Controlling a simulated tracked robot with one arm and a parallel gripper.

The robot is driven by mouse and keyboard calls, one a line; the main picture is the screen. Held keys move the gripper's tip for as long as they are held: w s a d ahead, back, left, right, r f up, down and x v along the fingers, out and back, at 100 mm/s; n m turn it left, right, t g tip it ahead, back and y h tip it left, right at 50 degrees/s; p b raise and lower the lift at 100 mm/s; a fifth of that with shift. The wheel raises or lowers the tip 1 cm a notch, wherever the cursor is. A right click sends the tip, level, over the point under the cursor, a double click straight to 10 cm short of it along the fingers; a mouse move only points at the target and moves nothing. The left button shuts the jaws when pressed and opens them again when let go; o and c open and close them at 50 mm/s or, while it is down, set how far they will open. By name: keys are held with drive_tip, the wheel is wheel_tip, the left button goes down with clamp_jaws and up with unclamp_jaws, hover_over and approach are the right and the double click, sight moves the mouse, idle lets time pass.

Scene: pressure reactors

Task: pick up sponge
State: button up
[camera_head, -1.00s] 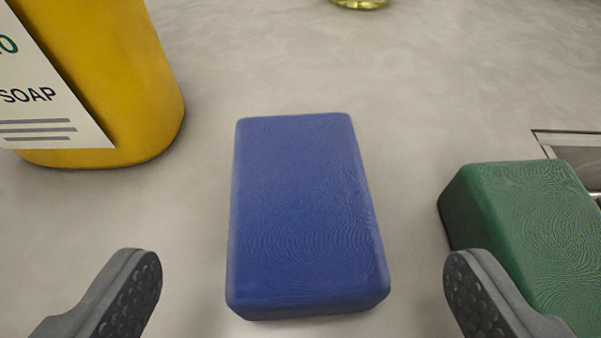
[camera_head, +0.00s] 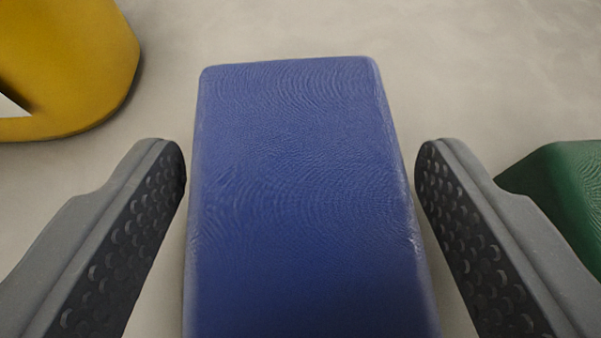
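A blue block-shaped sponge (camera_head: 295,190) lies flat in the middle of the view, its near end cut off by the bottom edge. My gripper (camera_head: 300,165) has one grey finger on each side of it, with dimpled pads facing inward. The fingers stand apart, close to the sponge's long sides. A narrow gap shows at the left fingertip and a thin one at the right fingertip. Whether the lower parts of the fingers touch the sponge is hard to tell. A green block (camera_head: 565,195), which also looks like a sponge, lies to the right, partly behind the right finger.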

drive_tip(key=c, duration=0.5)
drive_tip(key=shift+r, duration=0.1)
